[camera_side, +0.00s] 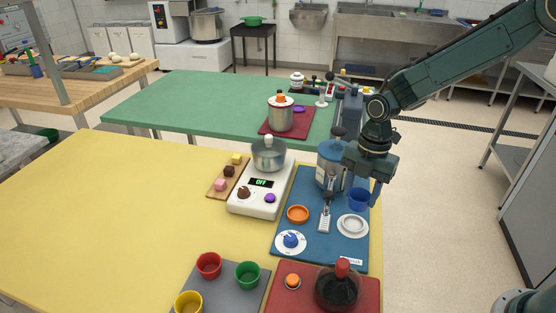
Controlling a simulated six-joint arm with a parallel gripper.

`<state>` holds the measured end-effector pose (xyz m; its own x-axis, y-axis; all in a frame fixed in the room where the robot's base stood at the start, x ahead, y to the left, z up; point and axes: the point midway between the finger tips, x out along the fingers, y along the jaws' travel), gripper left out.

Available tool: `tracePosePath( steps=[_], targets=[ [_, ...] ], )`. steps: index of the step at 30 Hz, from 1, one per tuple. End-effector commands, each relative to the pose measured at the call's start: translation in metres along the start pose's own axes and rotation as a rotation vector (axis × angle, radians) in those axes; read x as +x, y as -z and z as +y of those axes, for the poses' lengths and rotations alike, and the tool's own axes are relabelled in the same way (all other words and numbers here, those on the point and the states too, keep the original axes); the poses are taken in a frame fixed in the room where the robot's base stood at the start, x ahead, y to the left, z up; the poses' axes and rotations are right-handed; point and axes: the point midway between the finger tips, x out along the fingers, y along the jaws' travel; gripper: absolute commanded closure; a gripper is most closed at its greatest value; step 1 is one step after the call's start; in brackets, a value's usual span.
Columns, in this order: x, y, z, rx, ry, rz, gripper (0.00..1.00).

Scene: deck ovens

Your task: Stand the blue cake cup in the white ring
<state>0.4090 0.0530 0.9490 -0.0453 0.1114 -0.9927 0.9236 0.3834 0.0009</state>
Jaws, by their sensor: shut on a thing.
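The blue cake cup (357,201) is upright under my gripper (363,191), which is shut on it. One finger shows at the cup's right side; the other is hard to make out. The white ring (352,225) lies flat on the blue mat (284,222), near its right edge. The cup appears just behind the ring in the picture and apart from its middle. I cannot tell the cup's exact height above the mat.
Left of the ring are a small grater (325,217), an orange ring (298,214) and a white dial (291,242). Red, green and yellow cups stand on a grey mat (228,287) in front.

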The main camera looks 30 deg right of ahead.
Motion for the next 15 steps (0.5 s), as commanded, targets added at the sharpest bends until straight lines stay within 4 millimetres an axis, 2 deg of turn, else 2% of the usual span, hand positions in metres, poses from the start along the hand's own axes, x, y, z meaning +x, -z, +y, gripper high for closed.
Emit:
tracePosePath(
  steps=[15],
  targets=[
    [0.034,-0.004,0.0,0.001,0.003,0.0,0.76]
  ],
)
